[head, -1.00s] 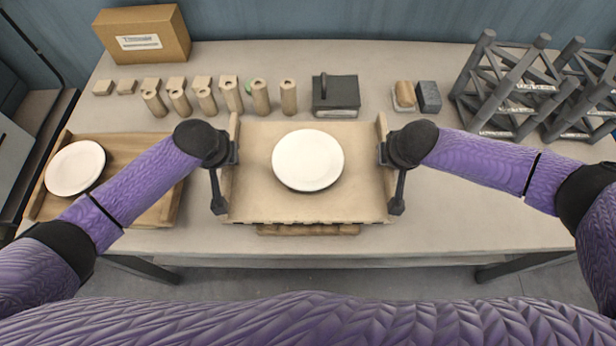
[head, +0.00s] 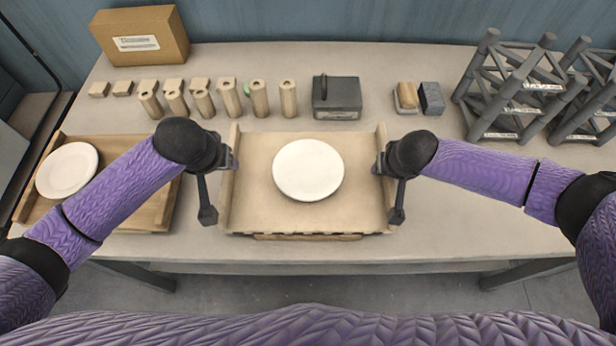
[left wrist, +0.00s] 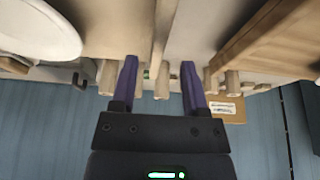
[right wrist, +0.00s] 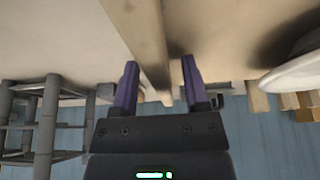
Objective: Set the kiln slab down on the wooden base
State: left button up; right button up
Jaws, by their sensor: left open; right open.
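The kiln slab appears to be the beige board (head: 262,205) with raised side rails in the middle of the table. A white plate (head: 308,170) lies on it. The wooden base (head: 308,237) shows only as a thin brown strip under the slab's front edge; the rest is hidden. My left gripper (head: 234,160) is open at the slab's left rail, which runs between its fingers in the left wrist view (left wrist: 160,75). My right gripper (head: 377,165) is open at the right rail, which lies between its fingers in the right wrist view (right wrist: 155,75). I cannot tell any contact.
A wooden tray (head: 155,215) with another white plate (head: 67,170) stands on the left. Several wooden cylinders (head: 228,98), a dark box (head: 337,97) and two small blocks (head: 418,97) line the back. Dark racks (head: 515,95) stand at right. The right front table is clear.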

pick_arm(q)
jog(key=v, duration=0.6)
jog(key=shift+r, duration=0.15)
pick_arm(e)
jog(key=v, duration=1.2)
pick_arm(q)
jog(key=shift+s, duration=0.15)
